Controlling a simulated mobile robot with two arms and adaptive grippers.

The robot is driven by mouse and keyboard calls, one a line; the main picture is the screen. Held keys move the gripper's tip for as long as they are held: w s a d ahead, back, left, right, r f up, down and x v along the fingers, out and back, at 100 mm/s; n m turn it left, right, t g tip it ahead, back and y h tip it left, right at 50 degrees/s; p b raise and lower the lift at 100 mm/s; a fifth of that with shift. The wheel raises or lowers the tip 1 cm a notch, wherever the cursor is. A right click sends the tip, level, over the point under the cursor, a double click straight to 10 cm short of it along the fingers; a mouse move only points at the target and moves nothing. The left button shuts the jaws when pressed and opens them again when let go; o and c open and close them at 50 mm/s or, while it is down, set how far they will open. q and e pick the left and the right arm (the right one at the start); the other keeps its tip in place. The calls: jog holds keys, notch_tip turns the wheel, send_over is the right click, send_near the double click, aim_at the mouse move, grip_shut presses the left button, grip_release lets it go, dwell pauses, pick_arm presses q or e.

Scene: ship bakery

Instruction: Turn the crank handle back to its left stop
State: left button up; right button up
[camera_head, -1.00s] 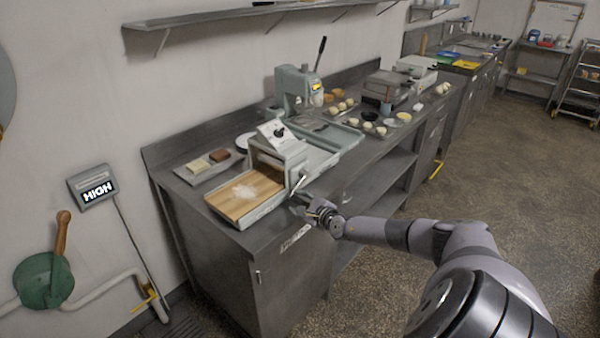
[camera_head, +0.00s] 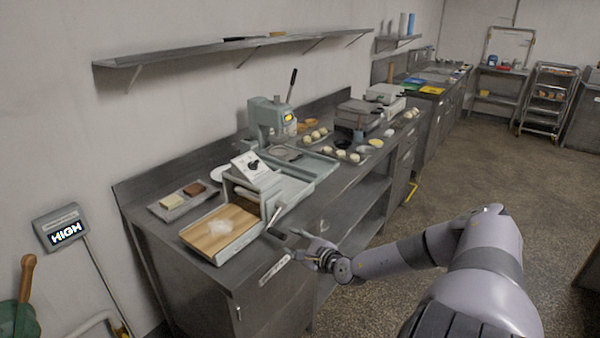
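The crank handle (camera_head: 273,214) is a thin light metal lever on the front right side of the dough sheeter (camera_head: 254,172), by the right end of its wooden board (camera_head: 226,222). It leans up to the right. My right gripper (camera_head: 292,240) is small and dark at the counter's front edge, to the right of and below the handle. It looks apart from the handle. Its fingers are too small and dark to tell whether they are open or shut. My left gripper is not in view.
A green press (camera_head: 267,117) stands behind the sheeter. A small tray (camera_head: 183,201) with two blocks lies at left. Dough balls, trays and machines fill the counter further right. The wall display (camera_head: 62,228) reads HIGH. The floor at right (camera_head: 470,180) is clear.

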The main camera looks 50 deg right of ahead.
jog(key=shift+v, duration=1.25)
jog(key=shift+f, duration=0.1)
